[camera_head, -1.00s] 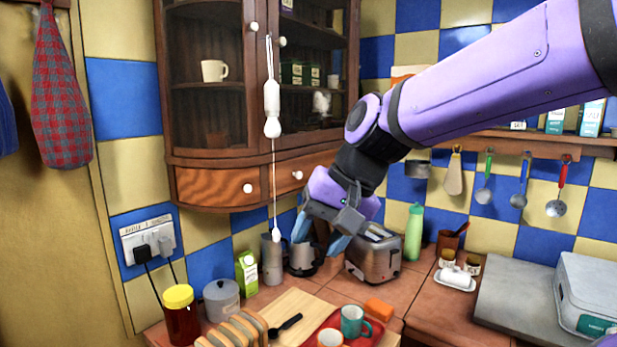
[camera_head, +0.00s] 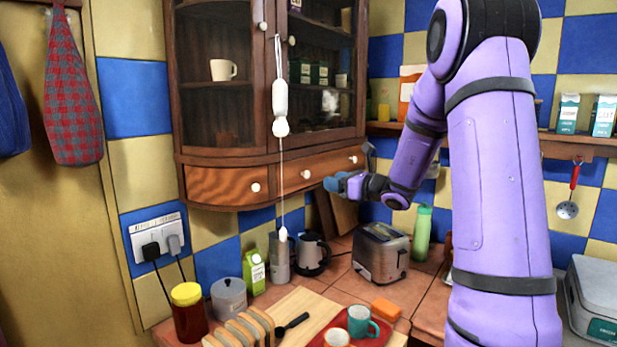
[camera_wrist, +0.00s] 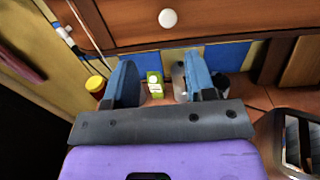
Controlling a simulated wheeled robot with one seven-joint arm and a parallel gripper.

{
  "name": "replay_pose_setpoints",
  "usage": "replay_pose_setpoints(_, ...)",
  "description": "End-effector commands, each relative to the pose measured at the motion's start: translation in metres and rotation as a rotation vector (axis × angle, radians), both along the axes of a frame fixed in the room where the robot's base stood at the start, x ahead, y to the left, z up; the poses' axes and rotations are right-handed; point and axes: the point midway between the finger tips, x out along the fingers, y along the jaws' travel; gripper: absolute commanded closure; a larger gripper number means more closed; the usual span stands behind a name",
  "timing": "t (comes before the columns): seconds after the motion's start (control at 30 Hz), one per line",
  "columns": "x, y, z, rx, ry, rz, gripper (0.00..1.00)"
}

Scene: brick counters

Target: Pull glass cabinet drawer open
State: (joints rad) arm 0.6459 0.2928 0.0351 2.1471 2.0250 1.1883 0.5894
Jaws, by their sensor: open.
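The wooden glass-door cabinet (camera_head: 268,150) hangs on the wall, with a left drawer (camera_head: 220,185) and a right drawer (camera_head: 328,165) along its bottom. Both drawer fronts look flush. White knobs show on the left drawer (camera_head: 255,187) and the right drawer (camera_head: 305,174). My gripper (camera_head: 332,184) is just below and in front of the right drawer, partly turned away in the head view. In the wrist view its blue fingers (camera_wrist: 160,75) are spread with nothing between them. A white knob (camera_wrist: 168,18) on a drawer front lies beyond the fingertips, roughly centred between them.
A white pull cord (camera_head: 281,180) hangs in front of the cabinet. Below are a toaster (camera_head: 381,252), a dark kettle (camera_head: 312,254), a green carton (camera_head: 254,272) and a green bottle (camera_head: 421,233) on the tiled counter.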

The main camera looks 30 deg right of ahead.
Motion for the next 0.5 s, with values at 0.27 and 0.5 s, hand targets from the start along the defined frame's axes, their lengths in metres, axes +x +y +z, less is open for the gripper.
replay_pose_setpoints(0.27, 0.022, -0.002, -0.002, 0.03, -0.005, -0.025, 0.5)
replay_pose_setpoints(0.5, 0.062, 0.013, -0.002, 0.029, -0.005, -0.024, 0.5)
